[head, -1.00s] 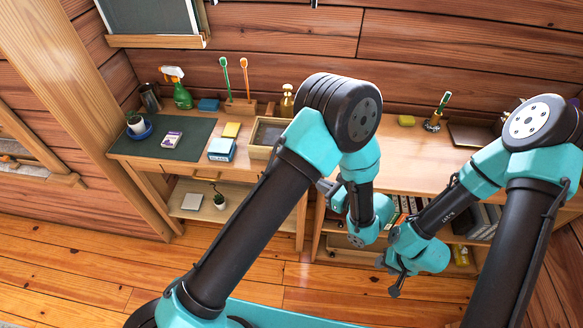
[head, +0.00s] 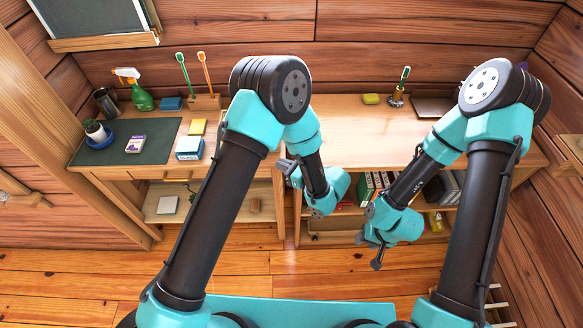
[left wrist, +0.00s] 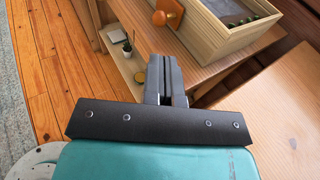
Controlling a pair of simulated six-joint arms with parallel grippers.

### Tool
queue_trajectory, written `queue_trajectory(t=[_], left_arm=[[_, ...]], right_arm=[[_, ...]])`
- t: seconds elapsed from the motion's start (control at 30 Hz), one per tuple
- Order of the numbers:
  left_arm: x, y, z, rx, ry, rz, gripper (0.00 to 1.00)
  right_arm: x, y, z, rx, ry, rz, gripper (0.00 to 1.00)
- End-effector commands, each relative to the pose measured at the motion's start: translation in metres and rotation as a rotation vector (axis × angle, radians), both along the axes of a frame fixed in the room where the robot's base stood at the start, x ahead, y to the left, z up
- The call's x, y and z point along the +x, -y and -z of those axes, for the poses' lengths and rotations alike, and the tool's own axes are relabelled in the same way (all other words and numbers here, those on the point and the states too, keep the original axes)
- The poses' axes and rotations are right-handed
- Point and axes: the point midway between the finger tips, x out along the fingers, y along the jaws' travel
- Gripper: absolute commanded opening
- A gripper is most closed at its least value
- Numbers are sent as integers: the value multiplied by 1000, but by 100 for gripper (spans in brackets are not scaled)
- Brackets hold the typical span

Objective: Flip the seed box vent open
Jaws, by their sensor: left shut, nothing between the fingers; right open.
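A pale wooden box (left wrist: 232,38) with a dark top opening and small green bits along one inner side stands on the desk in the left wrist view. It appears to be the seed box; I cannot make out its vent. In the head view it is hidden behind my left arm. My left gripper (head: 288,168) is shut and empty in front of the desk. Its closed fingers (left wrist: 166,72) point toward the box in the left wrist view, apart from it. My right gripper (head: 375,252) is open and empty, low in front of the right shelves.
An orange-brown knob (left wrist: 168,12) shows by the box. The desk middle (head: 350,125) is clear. Books (head: 372,186) fill a shelf below.

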Motion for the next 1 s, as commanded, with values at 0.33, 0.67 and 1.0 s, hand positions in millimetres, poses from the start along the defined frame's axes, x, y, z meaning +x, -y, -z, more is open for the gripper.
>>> queue_trajectory(t=[0.33,0.67,1.0], left_arm=[[25,-46,10,-1,0,-4,0],[39,-70,16,0,-2,-1,0],[40,-71,16,0,-1,0,0]], right_arm=[[0,0,0,0,0,0,43],[0,0,0,0,0,0,43],[0,0,0,0,0,0,43]])
